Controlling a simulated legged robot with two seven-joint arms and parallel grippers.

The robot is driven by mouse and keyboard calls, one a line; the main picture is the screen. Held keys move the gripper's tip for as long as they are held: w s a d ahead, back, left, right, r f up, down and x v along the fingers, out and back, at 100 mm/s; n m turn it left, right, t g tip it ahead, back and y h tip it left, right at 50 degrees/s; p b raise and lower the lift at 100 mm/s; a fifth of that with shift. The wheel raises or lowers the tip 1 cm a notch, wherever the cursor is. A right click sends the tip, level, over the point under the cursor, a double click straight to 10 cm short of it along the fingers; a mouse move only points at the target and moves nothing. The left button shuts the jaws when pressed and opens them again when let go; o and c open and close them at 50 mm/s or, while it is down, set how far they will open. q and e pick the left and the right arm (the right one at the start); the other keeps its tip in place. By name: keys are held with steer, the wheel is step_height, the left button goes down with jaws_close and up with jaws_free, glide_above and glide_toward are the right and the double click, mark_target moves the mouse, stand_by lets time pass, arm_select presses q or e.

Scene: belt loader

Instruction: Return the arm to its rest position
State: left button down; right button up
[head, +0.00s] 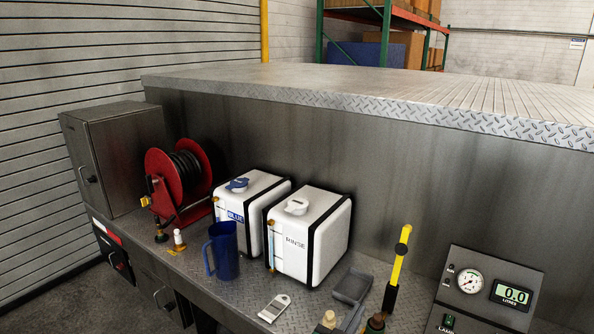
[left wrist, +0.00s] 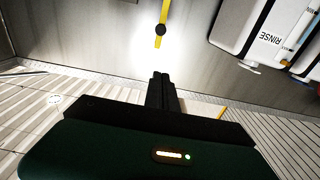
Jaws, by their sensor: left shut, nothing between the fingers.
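My left gripper (left wrist: 161,88) shows in the left wrist view, its dark fingers shut with nothing between them. The fingers point at a grey metal wall, with a yellow handle with a black knob (left wrist: 160,30) in line beyond the fingertips and apart from them. No arm or gripper of mine is clearly visible in the head view. My right gripper is in neither view.
A metal bench (head: 230,288) carries a red hose reel (head: 170,178), a blue jug (head: 223,250), a white BLUE tank (head: 240,222) and a white RINSE tank (head: 308,248). A yellow-handled tool (head: 397,268) stands upright left of a gauge panel (head: 490,290). A grey cabinet (head: 115,155) stands far left.

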arm_select(q)
steer(key=s+a+f+n+g+y+b, duration=0.1)
steer(key=s+a+f+g+y, duration=0.2)
steer(key=a, duration=0.4)
steer(key=a+f+n+g+y+b, duration=0.1)
steer(key=a+f+y, duration=0.1)
steer(key=a+f, duration=0.4)
steer(key=s+a+f+n+g+y+b, duration=0.1)
steer(key=s+a+f+g+y, duration=0.15)
steer(key=a, duration=0.55)
steer(key=s+a+f+n+g+y, duration=0.1)
steer(key=s+a+f+n+g, duration=0.1)
steer(key=s+a, duration=0.3)
steer(key=s+a+f+n+g+y+b, duration=0.1)
steer(key=s+a, duration=0.5)
steer(key=s, duration=0.7)
step_height(320, 180, down, 2)
steer(key=g+y, duration=0.1)
steer(key=g, duration=0.2)
steer(key=shift+a+n+b, duration=0.15)
steer(key=shift+n+b, duration=0.15)
steer(key=shift+n, duration=0.1)
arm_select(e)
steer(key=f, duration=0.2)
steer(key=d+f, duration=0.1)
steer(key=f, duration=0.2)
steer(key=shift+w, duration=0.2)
arm_select(q)
steer(key=shift+w+f, duration=0.1)
